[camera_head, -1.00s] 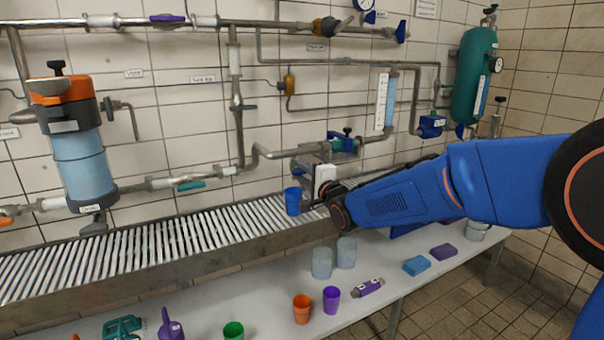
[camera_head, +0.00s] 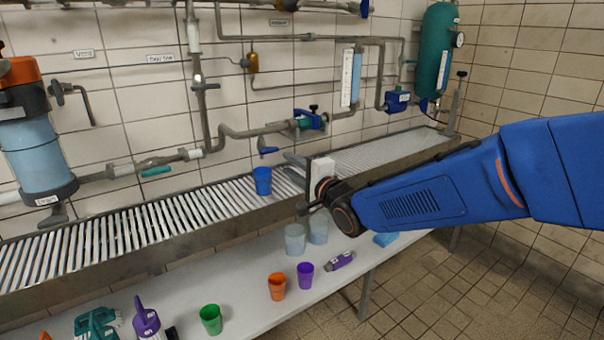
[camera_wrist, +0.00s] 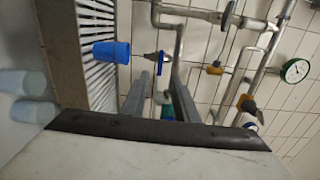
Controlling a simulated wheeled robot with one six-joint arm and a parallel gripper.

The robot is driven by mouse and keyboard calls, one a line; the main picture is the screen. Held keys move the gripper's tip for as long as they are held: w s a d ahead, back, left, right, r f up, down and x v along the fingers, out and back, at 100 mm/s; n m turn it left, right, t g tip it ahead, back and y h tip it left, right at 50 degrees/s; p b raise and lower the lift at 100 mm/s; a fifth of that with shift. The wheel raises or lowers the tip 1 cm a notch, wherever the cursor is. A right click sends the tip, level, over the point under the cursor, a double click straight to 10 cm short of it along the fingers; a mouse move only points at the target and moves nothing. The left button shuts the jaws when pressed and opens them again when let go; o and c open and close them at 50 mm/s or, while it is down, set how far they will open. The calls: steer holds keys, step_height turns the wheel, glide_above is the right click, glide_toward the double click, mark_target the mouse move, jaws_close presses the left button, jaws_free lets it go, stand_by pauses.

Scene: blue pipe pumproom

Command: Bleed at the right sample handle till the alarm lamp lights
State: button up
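A small tap with a blue handle (camera_head: 268,150) sticks out low from the wall pipe above the grate. It also shows in the wrist view (camera_wrist: 156,57), just beyond my fingertips. My gripper (camera_head: 292,167) is to its right in the head view. A blue cup (camera_head: 262,181) stands on the grate below the tap, and also shows in the wrist view (camera_wrist: 111,52). I cannot make out a lit alarm lamp.
A slatted metal grate (camera_head: 150,222) runs along the wall. A teal-bodied valve (camera_head: 310,120) sits on the pipe right of the tap. The white bench below bears an orange cup (camera_head: 277,287), a purple cup (camera_head: 305,275), a green cup (camera_head: 211,319) and two translucent cups (camera_head: 295,239).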

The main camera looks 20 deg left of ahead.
steer(key=shift+v, duration=2.5)
